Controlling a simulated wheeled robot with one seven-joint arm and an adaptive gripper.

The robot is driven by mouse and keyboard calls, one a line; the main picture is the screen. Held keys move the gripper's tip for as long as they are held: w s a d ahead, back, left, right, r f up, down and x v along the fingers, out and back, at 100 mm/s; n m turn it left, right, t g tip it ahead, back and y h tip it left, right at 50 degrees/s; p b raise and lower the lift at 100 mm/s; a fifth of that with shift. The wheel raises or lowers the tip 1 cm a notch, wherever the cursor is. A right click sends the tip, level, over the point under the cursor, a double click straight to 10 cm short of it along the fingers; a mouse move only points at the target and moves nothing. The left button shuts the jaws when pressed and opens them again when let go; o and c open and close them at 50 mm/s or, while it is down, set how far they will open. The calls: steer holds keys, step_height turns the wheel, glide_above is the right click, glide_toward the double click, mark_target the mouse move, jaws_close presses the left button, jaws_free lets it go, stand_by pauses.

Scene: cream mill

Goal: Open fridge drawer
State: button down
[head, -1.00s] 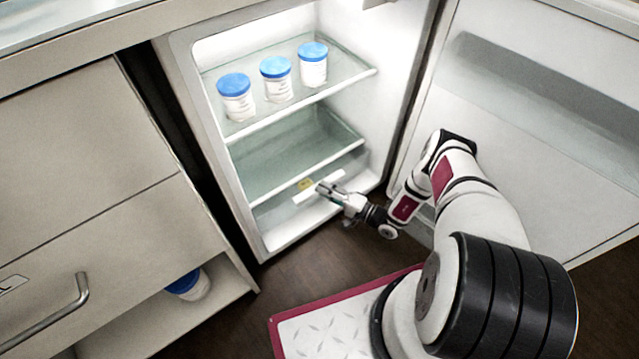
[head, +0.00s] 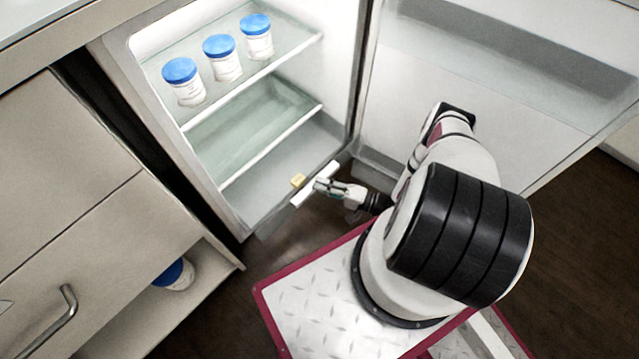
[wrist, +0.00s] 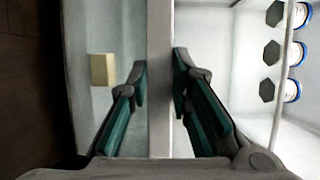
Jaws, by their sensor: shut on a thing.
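The fridge drawer (head: 262,196) is at the bottom of the open fridge and looks partly pulled out, its pale front reaching past the fridge's front edge. A white bar (head: 306,194) runs along the drawer's front as its handle. A small yellow block (head: 298,181) sits by the bar; it also shows in the wrist view (wrist: 102,69). My gripper (head: 321,186) is at the bar. In the wrist view my gripper (wrist: 159,85) has one finger on each side of the bar (wrist: 160,40) and is shut on it. The drawer's full outline is hard to make out.
Several blue-lidded jars (head: 222,58) stand on the upper glass shelf. The fridge door (head: 480,80) stands open to the right, close to my arm. A cabinet (head: 70,190) with a metal handle is at left.

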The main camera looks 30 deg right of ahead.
steer(key=shift+s+f, duration=0.1)
steer(key=shift+f, duration=0.2)
steer(key=c, duration=1.5)
jaws_free()
steer(key=shift+r, duration=0.1)
steer(key=v, duration=1.2)
steer(key=shift+d, duration=0.1)
